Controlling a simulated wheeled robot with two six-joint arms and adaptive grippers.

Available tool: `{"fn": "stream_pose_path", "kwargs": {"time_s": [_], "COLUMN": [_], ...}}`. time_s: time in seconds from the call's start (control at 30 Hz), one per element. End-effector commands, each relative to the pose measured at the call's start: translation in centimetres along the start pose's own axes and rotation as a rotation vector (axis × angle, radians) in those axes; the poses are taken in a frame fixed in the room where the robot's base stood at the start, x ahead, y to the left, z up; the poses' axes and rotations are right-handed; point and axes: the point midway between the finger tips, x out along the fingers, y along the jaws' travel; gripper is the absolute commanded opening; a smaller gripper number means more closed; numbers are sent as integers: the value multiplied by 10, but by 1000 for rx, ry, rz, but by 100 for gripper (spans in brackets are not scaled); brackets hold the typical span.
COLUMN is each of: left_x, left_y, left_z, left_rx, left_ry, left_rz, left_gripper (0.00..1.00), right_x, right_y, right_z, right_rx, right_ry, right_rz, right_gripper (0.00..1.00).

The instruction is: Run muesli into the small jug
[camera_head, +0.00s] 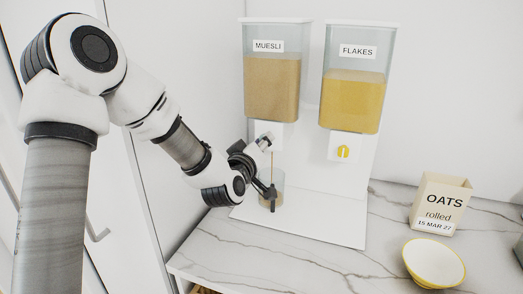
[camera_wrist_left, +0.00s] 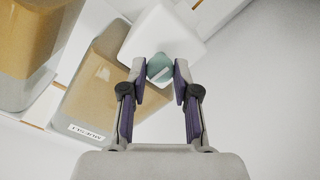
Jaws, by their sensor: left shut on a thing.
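The muesli dispenser (camera_head: 272,85) stands on a white stand, its clear bin well filled with brown muesli. My left gripper (camera_head: 264,142) is at its outlet. In the left wrist view the two fingers (camera_wrist_left: 160,68) are shut on the grey-green muesli knob (camera_wrist_left: 160,72), which looks turned. A thin brown stream of muesli (camera_head: 272,165) falls from the outlet. The small clear jug (camera_head: 280,183) stands below, upright, with some muesli at its bottom. Dark parts of my gripper partly cover the jug. My right gripper is not in view.
The flakes dispenser (camera_head: 354,100) with a yellow knob (camera_head: 343,152) is close on the right. An oats box (camera_head: 441,205) and a yellow-rimmed white bowl (camera_head: 434,262) stand further right on the marble counter (camera_head: 310,265). The counter's front is clear.

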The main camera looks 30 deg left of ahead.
Motion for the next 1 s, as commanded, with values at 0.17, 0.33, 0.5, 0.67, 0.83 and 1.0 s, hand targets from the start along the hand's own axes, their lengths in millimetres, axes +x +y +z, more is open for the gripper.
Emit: {"fn": "stream_pose_path", "kwargs": {"time_s": [0.17, 0.33, 0.5, 0.67, 0.83, 1.0], "left_x": [0, 0, 0, 0, 0, 0], "left_y": [0, 0, 1, 1, 1, 0], "left_z": [0, 0, -1, -1, -1, 0], "left_rx": [-74, -108, -115, -114, -114, -113], "left_ry": [2, 2, 1, 2, 2, 1], "left_rz": [2, 2, 2, 2, 1, 1], "left_gripper": [0, 0, 0, 0, 55, 55], "right_x": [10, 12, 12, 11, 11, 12], "right_y": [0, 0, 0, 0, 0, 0], "right_z": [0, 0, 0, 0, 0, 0], "right_rx": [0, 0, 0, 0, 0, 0], "right_ry": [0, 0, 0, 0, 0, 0], "right_rz": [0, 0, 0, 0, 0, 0], "right_gripper": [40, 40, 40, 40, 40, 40]}}
